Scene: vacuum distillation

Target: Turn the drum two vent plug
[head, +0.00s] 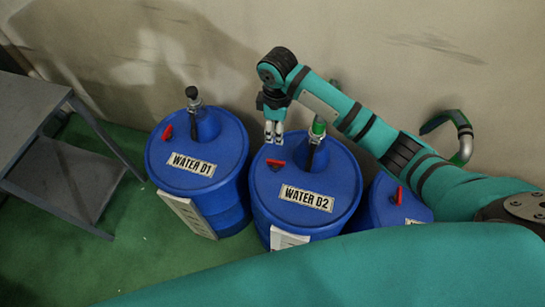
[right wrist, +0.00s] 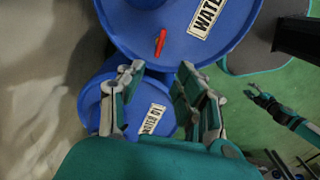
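The blue drum WATER D2 (head: 325,180) stands in the middle of the head view. Its red vent plug (head: 275,164) lies on the lid, left of the label. The plug also shows in the right wrist view (right wrist: 160,42), beyond the fingertips. My right gripper (head: 273,140) points down above the lid near the plug, apart from it. In the right wrist view its fingers (right wrist: 158,80) are spread with nothing between them. My left gripper (right wrist: 264,97) is small at the right of the right wrist view; its finger opening is unclear. It is outside the head view.
Drum WATER D1 (head: 172,178) stands to the left, with its own red plug (head: 167,132). A third blue drum (head: 379,210) is partly hidden behind my right arm. A fitting with a hose (head: 317,135) rises from D2. A grey shelf (head: 65,178) stands at left.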

